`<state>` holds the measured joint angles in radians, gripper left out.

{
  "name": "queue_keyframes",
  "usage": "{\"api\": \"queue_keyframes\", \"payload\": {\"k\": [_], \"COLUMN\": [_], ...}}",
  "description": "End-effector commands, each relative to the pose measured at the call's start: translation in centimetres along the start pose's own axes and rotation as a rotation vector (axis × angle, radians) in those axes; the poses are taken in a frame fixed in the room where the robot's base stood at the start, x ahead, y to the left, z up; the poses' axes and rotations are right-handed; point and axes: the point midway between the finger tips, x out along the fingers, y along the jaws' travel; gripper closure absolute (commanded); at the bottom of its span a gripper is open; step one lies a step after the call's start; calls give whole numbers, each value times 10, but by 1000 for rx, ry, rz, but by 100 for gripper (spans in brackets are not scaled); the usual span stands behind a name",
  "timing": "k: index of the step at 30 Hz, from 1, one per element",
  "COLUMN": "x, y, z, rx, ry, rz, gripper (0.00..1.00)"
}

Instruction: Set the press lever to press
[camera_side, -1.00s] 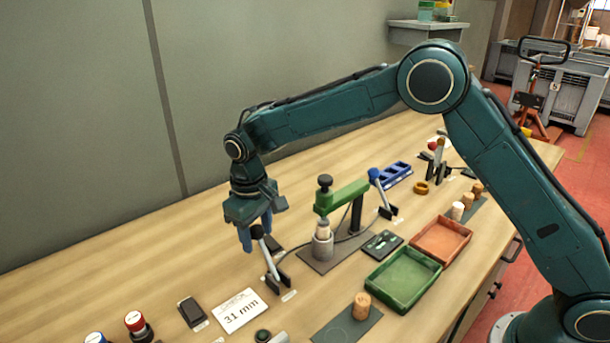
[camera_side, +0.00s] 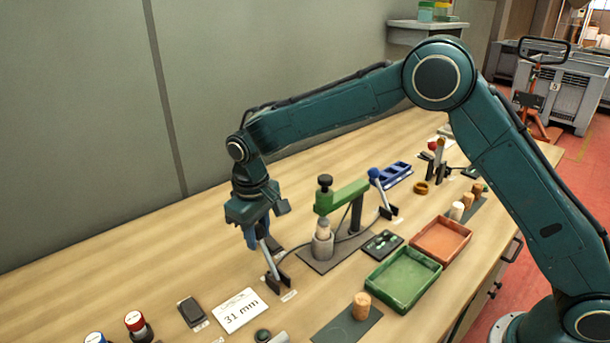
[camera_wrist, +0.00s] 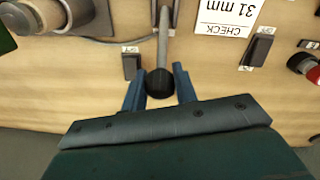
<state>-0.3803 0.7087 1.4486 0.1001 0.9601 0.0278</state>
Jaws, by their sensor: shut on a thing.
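A lever with a grey rod (camera_side: 267,258) and a dark ball knob (camera_wrist: 160,84) stands in a black bracket (camera_side: 277,281) left of the green press (camera_side: 345,196). The rod leans up and to the left in the side view. My gripper (camera_side: 256,240) points down over the lever's upper end, and its blue fingers hide the knob there. In the wrist view, my gripper (camera_wrist: 158,88) has a finger on each side of the knob and is shut on it. Small labels by the lever are too small to read.
A second lever with a blue knob (camera_side: 374,173) stands right of the press. A cork stopper (camera_side: 361,305), a green tray (camera_side: 404,292) and an orange tray (camera_side: 456,239) lie toward the front. A "31 mm" card (camera_side: 240,310) and a dark block (camera_side: 191,311) lie left of the lever.

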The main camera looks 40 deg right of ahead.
Motion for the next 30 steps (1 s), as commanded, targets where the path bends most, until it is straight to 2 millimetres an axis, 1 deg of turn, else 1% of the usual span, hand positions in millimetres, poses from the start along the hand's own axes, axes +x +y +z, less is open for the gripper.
{"api": "queue_keyframes", "payload": {"k": [7, 14, 30], "x": [-6, -12, -20], "y": [-2, -5, -15], "z": [8, 20, 55], "rx": [1, 7, 19], "ry": [75, 188, 511], "rz": [21, 52, 142], "gripper": [100, 100, 100]}}
